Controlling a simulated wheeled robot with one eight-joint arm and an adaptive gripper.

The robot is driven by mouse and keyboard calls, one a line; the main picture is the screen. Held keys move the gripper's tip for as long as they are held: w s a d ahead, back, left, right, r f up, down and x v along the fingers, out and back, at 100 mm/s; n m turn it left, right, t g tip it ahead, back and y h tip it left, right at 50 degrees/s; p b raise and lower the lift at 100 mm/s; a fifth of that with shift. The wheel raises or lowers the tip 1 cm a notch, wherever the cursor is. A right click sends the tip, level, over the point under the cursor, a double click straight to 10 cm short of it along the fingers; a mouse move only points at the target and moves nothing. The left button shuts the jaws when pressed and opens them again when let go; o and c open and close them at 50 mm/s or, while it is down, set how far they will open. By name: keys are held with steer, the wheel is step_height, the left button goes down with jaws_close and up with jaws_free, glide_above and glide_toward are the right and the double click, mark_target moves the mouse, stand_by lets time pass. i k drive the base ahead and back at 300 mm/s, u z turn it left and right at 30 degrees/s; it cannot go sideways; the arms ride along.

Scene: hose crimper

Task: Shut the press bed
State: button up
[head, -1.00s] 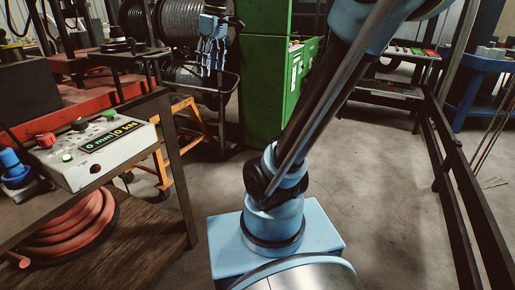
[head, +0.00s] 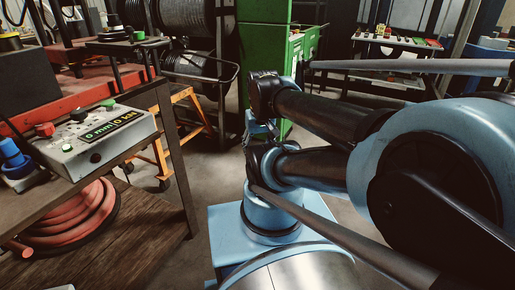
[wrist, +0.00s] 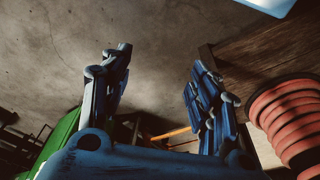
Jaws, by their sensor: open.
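A red machine frame (head: 85,98), which looks like the press, stands on the workbench at the left of the head view. I cannot tell which part of it is the bed. A grey control box (head: 95,143) sits at the bench's front edge, with a lit display, a red knob, and green and black buttons. My gripper (wrist: 161,62) shows in the wrist view with its blue fingers spread apart and nothing between them. Concrete floor lies behind the fingers. I cannot make out the gripper in the head view.
A coiled red hose (head: 75,215) lies on the bench's lower shelf and also shows at the right of the wrist view (wrist: 292,120). A green cabinet (head: 262,55) and an orange stand (head: 190,112) stand behind. A blue fitting (head: 14,158) sits left of the control box.

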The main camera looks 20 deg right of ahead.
mark_target(123, 40)
steer(key=z, duration=0.35)
steer(key=k, duration=1.05)
steer(key=u, duration=0.25)
